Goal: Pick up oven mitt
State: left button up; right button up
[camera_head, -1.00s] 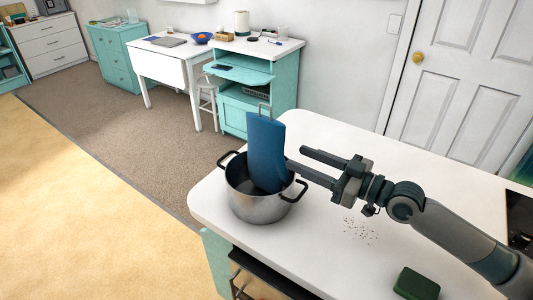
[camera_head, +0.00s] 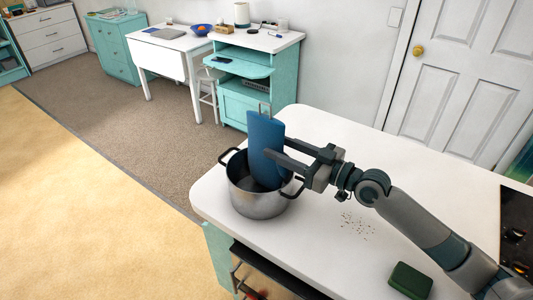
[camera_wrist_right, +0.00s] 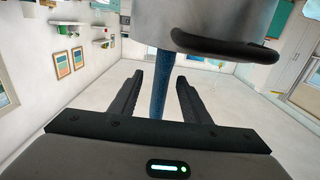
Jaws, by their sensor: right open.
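The blue oven mitt (camera_head: 264,148) stands upright in the steel pot (camera_head: 256,202), its lower end inside the pot and a hanging loop at its top. My right gripper (camera_head: 273,154) is open at the mitt's right side, above the pot's right handle. In the right wrist view the mitt (camera_wrist_right: 161,84) shows as a narrow blue strip between the two open fingers (camera_wrist_right: 160,90), and the pot (camera_wrist_right: 220,18) is close by at the top. My left gripper is not in view.
The pot stands near the left corner of the white counter (camera_head: 330,220). A green sponge-like block (camera_head: 410,280) and scattered crumbs (camera_head: 357,223) lie on the counter. A dark cooktop (camera_head: 517,235) is at the right. The counter behind my right arm is clear.

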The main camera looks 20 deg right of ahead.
aim_at(267, 142)
jog(key=shift+w+a+r+p, duration=0.3)
jog(key=shift+w+a, duration=0.05)
jog(key=p+x, duration=0.1)
jog(key=x, duration=0.2)
jog(key=shift+s+p, duration=0.1)
jog(key=shift+p, duration=0.3)
jog(key=shift+w+a, duration=0.35)
jog(key=shift+w, duration=0.05)
jog(key=shift+f, duration=0.1)
grip_shut()
